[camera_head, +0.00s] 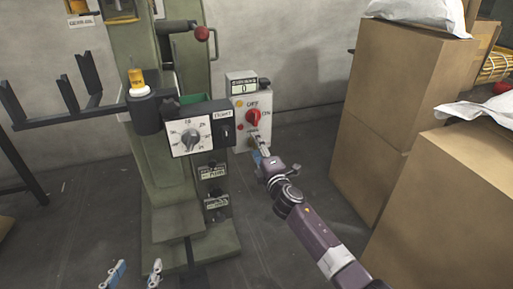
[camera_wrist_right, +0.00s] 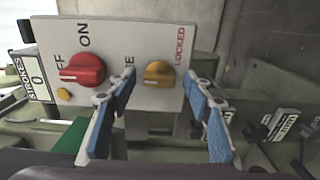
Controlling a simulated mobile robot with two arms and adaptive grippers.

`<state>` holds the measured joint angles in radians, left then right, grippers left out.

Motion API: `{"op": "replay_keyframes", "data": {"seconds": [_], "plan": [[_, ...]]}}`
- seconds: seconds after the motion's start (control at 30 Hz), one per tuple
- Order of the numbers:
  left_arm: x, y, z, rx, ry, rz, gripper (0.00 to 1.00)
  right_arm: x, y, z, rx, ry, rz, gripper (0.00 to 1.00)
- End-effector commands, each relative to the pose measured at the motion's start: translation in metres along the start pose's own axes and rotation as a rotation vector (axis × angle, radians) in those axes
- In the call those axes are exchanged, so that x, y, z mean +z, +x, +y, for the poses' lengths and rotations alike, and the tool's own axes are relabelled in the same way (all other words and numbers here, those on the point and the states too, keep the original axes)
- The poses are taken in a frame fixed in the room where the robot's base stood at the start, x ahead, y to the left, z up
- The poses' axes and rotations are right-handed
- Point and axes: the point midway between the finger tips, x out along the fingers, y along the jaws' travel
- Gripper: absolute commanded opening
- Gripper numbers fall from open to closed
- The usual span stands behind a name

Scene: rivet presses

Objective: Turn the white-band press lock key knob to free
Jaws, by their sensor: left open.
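The press (camera_head: 165,150) is green and carries an amber beacon with a white band (camera_head: 140,92). Its light grey control box (camera_head: 240,100) is on the right side. In the right wrist view, the yellow lock key knob (camera_wrist_right: 158,74) sits between a partly covered label ending in E and the red LOCKED label (camera_wrist_right: 180,47). I cannot tell which label it points at. My right gripper (camera_wrist_right: 161,82) is open, its blue-padded fingers on either side of the knob in the picture; contact is not visible. It also shows at the box's lower part in the head view (camera_head: 257,143). My left gripper (camera_head: 135,270) is open and empty at the bottom left.
A red selector knob (camera_wrist_right: 82,70) sits beside the yellow knob on the same panel, with a stroke counter (camera_wrist_right: 38,82) beyond it. A dial box (camera_head: 191,134) stands left of the control box. Stacked cartons (camera_head: 385,120) fill the right side.

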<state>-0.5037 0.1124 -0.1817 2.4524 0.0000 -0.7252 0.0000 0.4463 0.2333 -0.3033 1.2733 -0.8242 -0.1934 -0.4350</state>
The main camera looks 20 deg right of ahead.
Motion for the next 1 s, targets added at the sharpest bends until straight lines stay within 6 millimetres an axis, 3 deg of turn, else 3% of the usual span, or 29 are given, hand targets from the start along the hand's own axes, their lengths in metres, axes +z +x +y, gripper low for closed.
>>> {"op": "replay_keyframes", "data": {"seconds": [0.23, 0.37, 0.8, 1.0], "plan": [[-0.002, 0.0, 0.0, 0.0, 0.003, 0.004, 0.51, 0.001, -0.002, 0.001, 0.001, 0.001, -0.001, 0.46], [-0.002, 0.0, 0.0, 0.0, 0.002, 0.004, 0.51, 0.001, -0.013, 0.0, 0.001, -0.001, -0.001, 0.46], [-0.002, 0.0, 0.0, 0.0, 0.001, 0.004, 0.51, 0.0, -0.091, -0.001, -0.002, 0.001, 0.0, 0.46], [-0.002, 0.0, 0.0, 0.0, 0.001, 0.004, 0.51, 0.0, -0.114, -0.001, -0.001, 0.0, 0.0, 0.46]]}}
